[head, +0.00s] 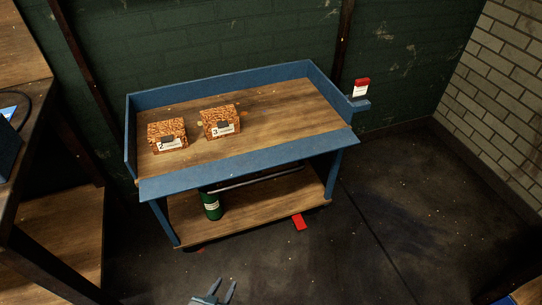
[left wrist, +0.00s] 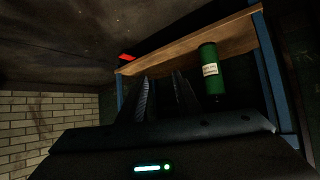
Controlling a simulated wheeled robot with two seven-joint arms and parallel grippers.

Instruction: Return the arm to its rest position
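My left gripper (head: 218,289) shows at the bottom edge of the head view, in front of the blue bench and low over the dark floor. Its two fingers are apart with nothing between them. In the left wrist view its fingers (left wrist: 165,98) also stand apart and empty, and the view is upside down. My right gripper does not show in either view. No leather balls can be made out.
A blue workbench (head: 250,158) with a wooden top carries two patterned boxes (head: 167,134) (head: 221,122). A green bottle (head: 211,205) stands on its lower shelf. A red object (head: 299,222) is at the shelf's front edge. The floor at right (head: 390,240) is clear.

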